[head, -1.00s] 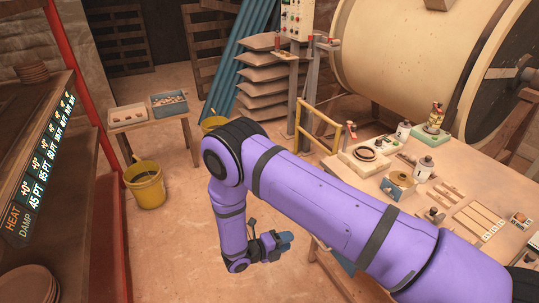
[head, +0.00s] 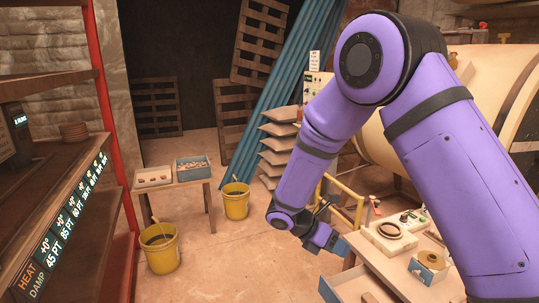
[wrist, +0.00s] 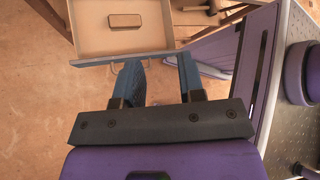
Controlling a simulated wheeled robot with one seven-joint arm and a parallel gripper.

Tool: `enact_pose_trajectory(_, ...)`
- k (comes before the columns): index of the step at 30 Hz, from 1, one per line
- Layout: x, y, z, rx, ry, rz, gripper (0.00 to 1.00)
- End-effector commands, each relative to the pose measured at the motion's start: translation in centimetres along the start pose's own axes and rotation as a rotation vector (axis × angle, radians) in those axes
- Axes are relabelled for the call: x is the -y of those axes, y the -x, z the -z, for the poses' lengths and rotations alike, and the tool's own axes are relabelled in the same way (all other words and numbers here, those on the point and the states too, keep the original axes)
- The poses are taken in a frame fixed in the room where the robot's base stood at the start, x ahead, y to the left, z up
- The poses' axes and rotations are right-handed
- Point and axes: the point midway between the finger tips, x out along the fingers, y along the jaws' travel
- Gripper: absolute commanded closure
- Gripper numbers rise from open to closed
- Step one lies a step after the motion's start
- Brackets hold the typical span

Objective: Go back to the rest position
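My gripper (head: 342,246) hangs at the end of my purple arm, beside the front of the workbench (head: 440,240). In the wrist view my gripper (wrist: 160,76) has its two blue fingers apart, with nothing between them. An open drawer (wrist: 160,45) lies beyond the fingertips in that view, with a small brown block (wrist: 125,20) inside. The drawer also shows at the bench front in the head view (head: 327,290). I cannot tell whether the fingers touch the drawer front. My upper arm hides much of the bench.
A yellow bucket (head: 159,250) and a second yellow bucket (head: 236,203) stand on the floor. A small table (head: 183,185) carries two trays. A rack with dark shelves (head: 75,215) runs along the left. A yellow rail (head: 345,205) stands behind my gripper. The middle floor is clear.

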Motion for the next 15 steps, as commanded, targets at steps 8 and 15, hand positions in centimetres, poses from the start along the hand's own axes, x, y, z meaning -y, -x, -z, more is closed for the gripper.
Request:
enact_pose_trajectory(8, 7.1, 2.0, -6.0, -0.196, -0.383, -0.033, 0.64)
enact_pose_trajectory(15, 13.4, 3.2, -9.5, -0.367, -0.709, -0.048, 0.64)
